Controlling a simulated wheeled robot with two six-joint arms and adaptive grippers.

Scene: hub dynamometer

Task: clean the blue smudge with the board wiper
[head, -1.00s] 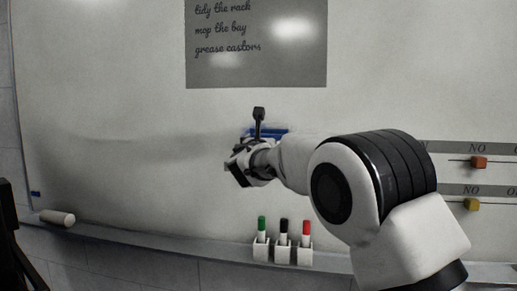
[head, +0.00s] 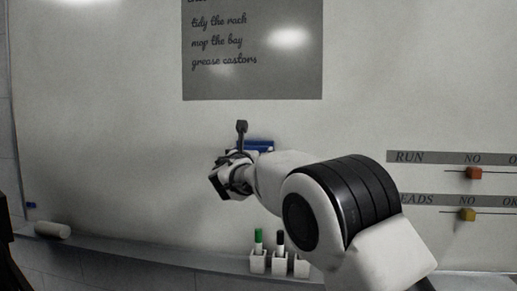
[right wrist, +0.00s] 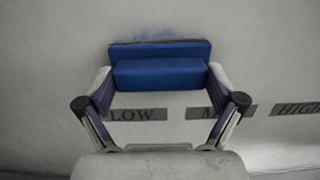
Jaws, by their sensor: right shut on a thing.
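The board wiper (right wrist: 160,72) is a blue block with a stepped shape, held between the two fingers of my right gripper (right wrist: 160,78). The gripper is shut on it. In the head view the wiper (head: 260,146) shows just behind the gripper (head: 232,172), in front of the whiteboard. The blue smudge (right wrist: 152,34) is a faint bluish haze on the board, just above the wiper's upper edge in the right wrist view. I cannot tell whether the wiper touches the board. In the head view I cannot make the smudge out. My left gripper cannot be made out.
Marker holders (head: 258,263) with green and black markers sit on the ledge below my right arm. A white cylinder (head: 52,230) lies at the ledge's left. Red (head: 474,173) and yellow (head: 467,214) sliders are at right. A grey notice (head: 252,60) hangs above.

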